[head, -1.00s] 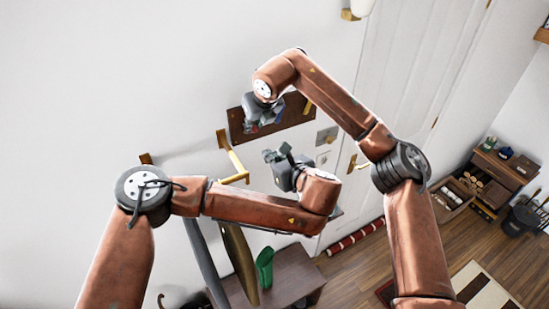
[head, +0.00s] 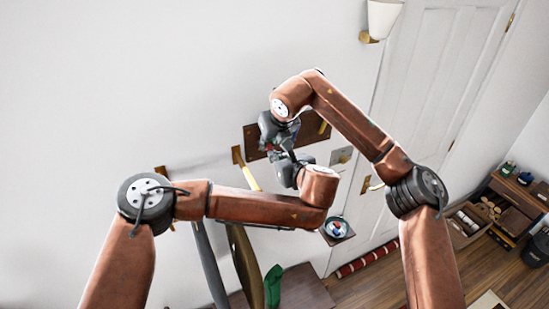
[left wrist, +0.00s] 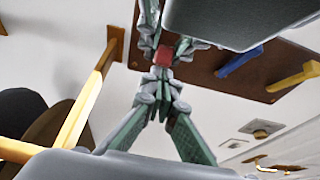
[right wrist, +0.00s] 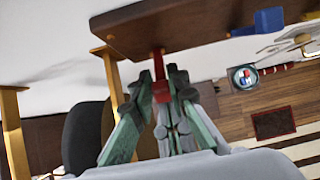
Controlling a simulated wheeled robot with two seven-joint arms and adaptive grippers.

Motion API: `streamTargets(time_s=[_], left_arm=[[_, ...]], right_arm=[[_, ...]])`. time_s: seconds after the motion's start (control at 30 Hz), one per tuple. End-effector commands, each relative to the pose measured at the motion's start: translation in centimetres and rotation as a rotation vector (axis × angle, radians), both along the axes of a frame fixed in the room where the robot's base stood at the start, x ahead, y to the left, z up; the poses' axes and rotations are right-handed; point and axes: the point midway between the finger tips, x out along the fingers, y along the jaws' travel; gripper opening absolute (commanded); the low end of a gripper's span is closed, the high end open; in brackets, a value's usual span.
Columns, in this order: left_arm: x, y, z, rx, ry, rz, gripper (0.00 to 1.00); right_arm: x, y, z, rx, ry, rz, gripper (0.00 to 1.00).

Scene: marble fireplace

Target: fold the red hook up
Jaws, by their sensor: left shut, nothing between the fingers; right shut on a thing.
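The red hook (right wrist: 158,72) sticks out from the dark wooden board (right wrist: 190,22) on the wall. My right gripper (right wrist: 162,100) is shut on it in the right wrist view, its fingers on both sides of the red part. The red hook also shows in the left wrist view (left wrist: 165,55), between the two grippers. My left gripper (left wrist: 161,75) is shut and empty, its tips close to the red hook; I cannot tell whether they touch it. In the head view, the arms and grippers mostly hide the hook.
A blue hook (left wrist: 238,60) and a yellow hook (left wrist: 292,76) are on the same board. A brass bracket (head: 245,168) stands out from the wall left of the board. A switch plate (head: 341,157) and the white door (head: 440,80) are to the right.

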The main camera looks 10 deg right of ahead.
Motion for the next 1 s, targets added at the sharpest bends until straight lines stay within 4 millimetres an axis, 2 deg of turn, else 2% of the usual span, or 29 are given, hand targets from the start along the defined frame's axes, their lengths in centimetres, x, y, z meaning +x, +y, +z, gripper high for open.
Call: streamTargets(time_s=[0.13,0.37,0.4,0.67,1.0], left_arm=[[0.7,0.3,1.1,-0.019,0.040,0.002,0.00],[0.9,0.4,1.6,-0.020,0.039,0.005,0.00],[0.9,0.5,1.6,-0.020,0.038,0.006,0.00],[0.8,0.4,1.3,-0.018,0.043,0.004,0.00],[0.7,0.2,1.1,-0.017,0.047,0.001,0.00]], right_arm=[[0.0,-0.1,-0.1,-0.001,0.001,-0.001,0.00],[-0.1,0.0,-0.2,-0.002,0.004,-0.001,0.00],[-0.1,-0.1,-0.2,-0.003,0.005,0.000,0.15],[-0.1,0.0,-0.1,-0.001,0.003,0.001,0.33],[0.0,0.0,0.5,0.000,0.000,0.000,0.33]])
